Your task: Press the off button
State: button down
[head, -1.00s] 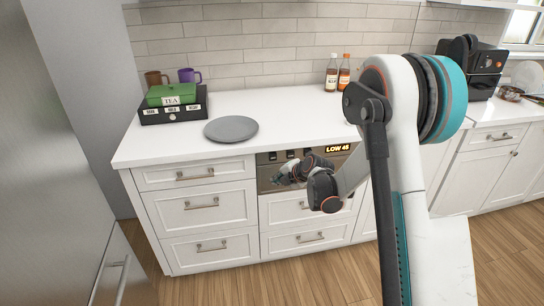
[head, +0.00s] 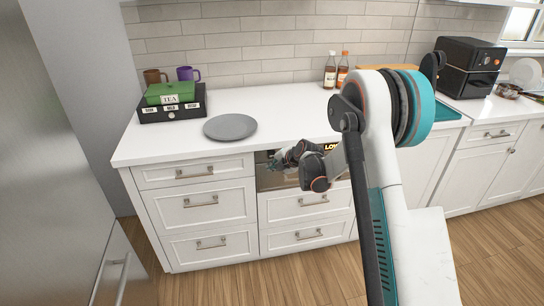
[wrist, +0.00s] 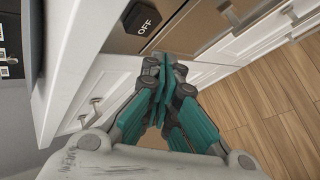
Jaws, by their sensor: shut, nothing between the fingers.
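The black off button (wrist: 144,18), marked OFF in white, shows at the top of the wrist view on a brownish metal panel (wrist: 192,27). In the head view that appliance panel (head: 268,182) is set into the cabinet front under the counter; my arm hides much of it, including the button. My gripper (wrist: 158,75) has its teal fingers closed together and empty, below the button in the wrist picture. In the head view my gripper (head: 274,162) is close in front of the panel's upper left part. I cannot tell whether it touches the panel.
A lit display (head: 331,147) is partly covered by my arm. The white counter (head: 280,112) overhangs just above the panel and holds a grey plate (head: 230,127). Drawers with handles (head: 201,204) flank the panel. The wooden floor (wrist: 258,105) in front is clear.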

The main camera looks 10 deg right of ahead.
jog(key=shift+w, duration=0.95)
jog(key=shift+w, duration=0.2)
dwell(0.7)
jog(key=shift+w, duration=0.25)
jog(key=shift+w, duration=0.8)
dwell(1.0)
jog(key=shift+s, duration=0.1)
jog(key=shift+s+b, duration=0.35)
jog(key=shift+s, duration=0.8)
jog(key=s, duration=0.5)
jog(key=shift+b, duration=0.4)
